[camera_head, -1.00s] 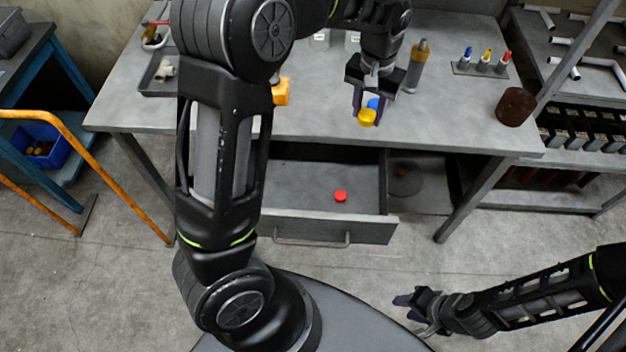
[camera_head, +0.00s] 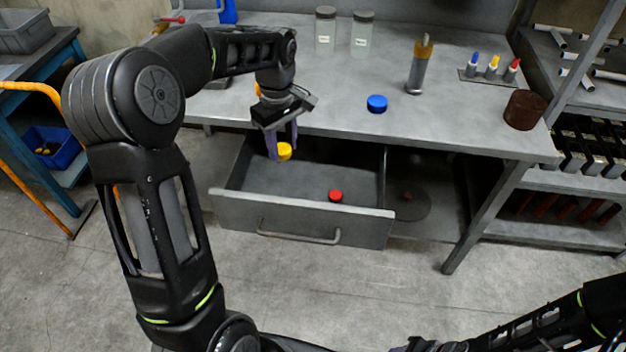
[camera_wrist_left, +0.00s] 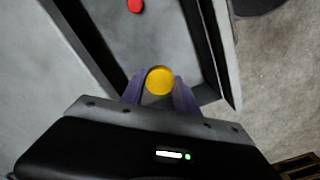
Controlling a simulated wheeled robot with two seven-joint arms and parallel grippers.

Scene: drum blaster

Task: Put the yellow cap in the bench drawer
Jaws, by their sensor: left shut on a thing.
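The yellow cap (camera_head: 284,151) is held between the fingertips of my left gripper (camera_head: 277,145), which is shut on it. It also shows in the left wrist view (camera_wrist_left: 159,80) between the two purple fingers. The bench drawer (camera_head: 300,212) is pulled open, and the cap is over its left part, above the floor of the drawer. A red cap (camera_head: 335,195) lies in the drawer, right of the held cap. My right gripper (camera_head: 425,346) is only partly seen at the bottom edge, and its fingers are unclear.
A blue cap (camera_head: 377,103) lies on the bench top (camera_head: 330,115) near its front edge. A bottle with an orange top (camera_head: 420,68), two clear jars (camera_head: 362,35), a brown cylinder (camera_head: 524,110) and a marker stand (camera_head: 490,75) stand further back or right.

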